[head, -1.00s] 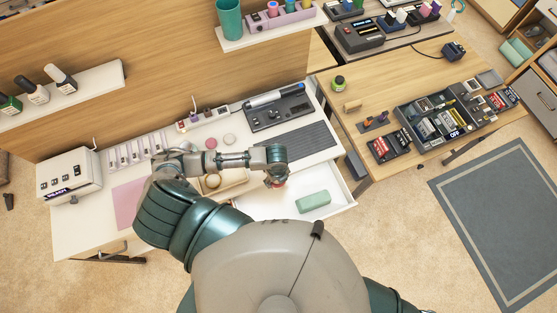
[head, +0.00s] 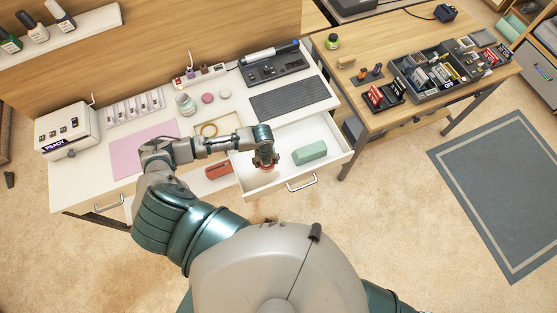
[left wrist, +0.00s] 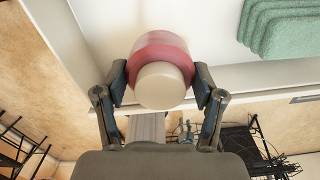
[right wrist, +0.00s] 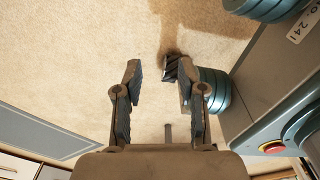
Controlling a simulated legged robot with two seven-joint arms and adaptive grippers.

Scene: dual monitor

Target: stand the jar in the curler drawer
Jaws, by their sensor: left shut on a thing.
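My left gripper (head: 264,163) is shut on the jar (left wrist: 163,68), which has a reddish-pink band and a pale round end facing the left wrist camera. One finger lies on each side of the jar. In the head view the gripper points down over the left part of the open white drawer (head: 285,176), and only a little red of the jar shows under it. I cannot tell whether the jar touches the drawer floor. My right gripper (right wrist: 158,85) is open and empty over carpet.
The white desk above holds a keyboard-like grey mat (head: 290,98), a glass jar (head: 186,104), pink discs (head: 208,97) and a pink mat (head: 143,148). A red object (head: 218,170) shows left of the drawer. The drawer has free room between gripper and block.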

